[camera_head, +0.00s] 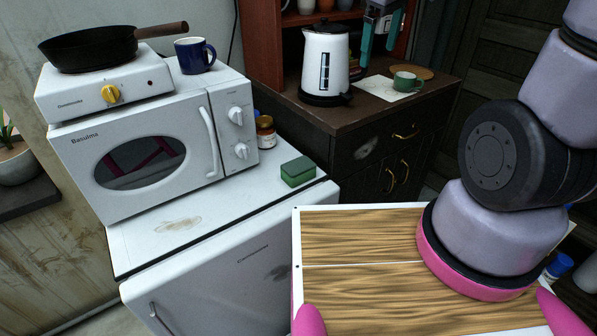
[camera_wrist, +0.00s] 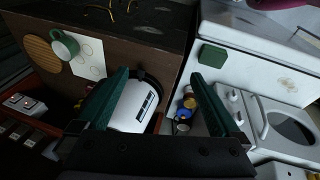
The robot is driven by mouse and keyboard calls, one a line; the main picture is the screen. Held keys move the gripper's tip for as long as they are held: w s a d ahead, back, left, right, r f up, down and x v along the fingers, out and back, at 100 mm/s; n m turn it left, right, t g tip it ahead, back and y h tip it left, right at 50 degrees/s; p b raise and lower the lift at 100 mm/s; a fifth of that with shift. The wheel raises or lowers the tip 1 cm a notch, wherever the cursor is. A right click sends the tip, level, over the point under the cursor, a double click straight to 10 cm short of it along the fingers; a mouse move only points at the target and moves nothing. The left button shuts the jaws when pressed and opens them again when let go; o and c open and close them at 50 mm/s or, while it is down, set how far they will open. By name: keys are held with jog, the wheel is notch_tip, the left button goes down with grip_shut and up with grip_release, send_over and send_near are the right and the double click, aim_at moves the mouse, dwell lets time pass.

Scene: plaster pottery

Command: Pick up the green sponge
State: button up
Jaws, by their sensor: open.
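The green sponge (camera_head: 298,172) lies flat on the white top of the small fridge (camera_head: 180,235), near its right end and to the right of the microwave (camera_head: 150,150). In the wrist view the sponge (camera_wrist: 213,56) shows on the white surface, just beyond and right of the right finger's tip. My gripper (camera_head: 380,42) is open and empty, with teal fingers, at the top of the head view, above the dark cabinet. In the wrist view my gripper (camera_wrist: 158,76) has its fingers wide apart, with nothing between them. The sponge is apart from the gripper.
A white kettle (camera_head: 325,62) and a green mug (camera_head: 405,82) stand on the dark cabinet (camera_head: 360,130). Jars (camera_head: 265,133) stand behind the sponge, beside the microwave. A pan (camera_head: 90,48) and blue mug (camera_head: 195,55) are above the microwave.

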jog(key=w+a+f+n+g, duration=0.2)
jog(key=w+a+f+n, duration=0.1)
jog(key=a+f+n, duration=0.85)
jog(key=n+g, duration=0.1)
jog(key=n, duration=0.4)
send_over(297, 166)
jog(key=shift+y, duration=0.3)
notch_tip(297, 166, down, 12)
jog(key=shift+w+r, duration=0.1)
jog(key=shift+r, duration=0.05)
notch_tip(297, 166, down, 11)
jog(key=shift+r, duration=0.1)
jog(key=c, duration=1.3)
notch_tip(297, 166, up, 10)
jog(key=shift+r, duration=0.1)
